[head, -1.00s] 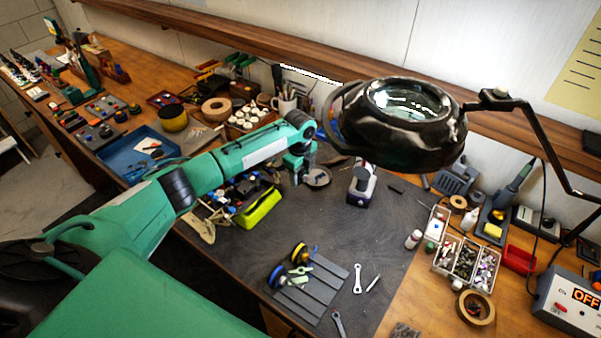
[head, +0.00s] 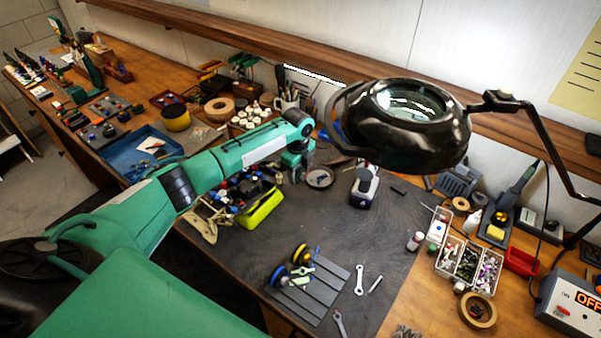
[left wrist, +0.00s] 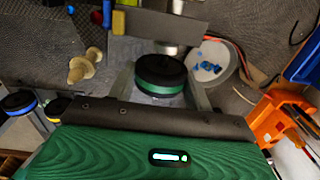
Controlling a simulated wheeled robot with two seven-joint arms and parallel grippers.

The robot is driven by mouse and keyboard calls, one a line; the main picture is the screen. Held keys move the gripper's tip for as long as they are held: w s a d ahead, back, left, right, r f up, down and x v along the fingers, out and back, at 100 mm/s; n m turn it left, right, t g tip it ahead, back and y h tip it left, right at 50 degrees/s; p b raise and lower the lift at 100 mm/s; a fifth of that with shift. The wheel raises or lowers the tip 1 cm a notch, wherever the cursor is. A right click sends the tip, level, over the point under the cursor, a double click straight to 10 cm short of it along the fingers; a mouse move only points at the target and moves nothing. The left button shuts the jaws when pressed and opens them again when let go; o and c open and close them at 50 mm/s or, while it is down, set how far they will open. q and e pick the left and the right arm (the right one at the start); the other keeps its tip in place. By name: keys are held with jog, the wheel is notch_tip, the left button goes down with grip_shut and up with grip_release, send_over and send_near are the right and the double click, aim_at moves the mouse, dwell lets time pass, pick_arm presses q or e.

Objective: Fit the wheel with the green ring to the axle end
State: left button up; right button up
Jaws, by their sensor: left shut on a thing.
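The wheel with the green ring (left wrist: 161,82) is black with a green band and sits between the fingers of my left gripper (left wrist: 160,88) in the left wrist view. In the head view my left gripper (head: 297,172) is shut, beside the round dish; the wheel cannot be made out there. A blue wheel (head: 278,276) and a yellow wheel (head: 302,254) are at a small pale assembly (head: 301,271) on the ridged grey pad (head: 325,291). The axle end cannot be made out clearly. My right gripper is not in view.
The dish (head: 320,178) holds small blue parts. A lime-green case (head: 259,209) lies left of it, a white-and-blue device (head: 364,188) right. A wrench (head: 359,279) lies right of the pad. The magnifier lamp (head: 405,120) overhangs the back. The mat's middle is mostly clear.

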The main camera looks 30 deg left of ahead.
pick_arm(q)
jog(key=shift+w+a, duration=0.15)
jog(key=shift+a, duration=0.5)
jog(key=o, duration=1.1)
jog(key=shift+c, duration=0.2)
jog(key=shift+r+b, duration=0.3)
notch_tip(320, 180, up, 13)
jog(key=b, duration=0.4)
jog(key=shift+s, duration=0.25)
jog(key=shift+a+r, duration=0.1)
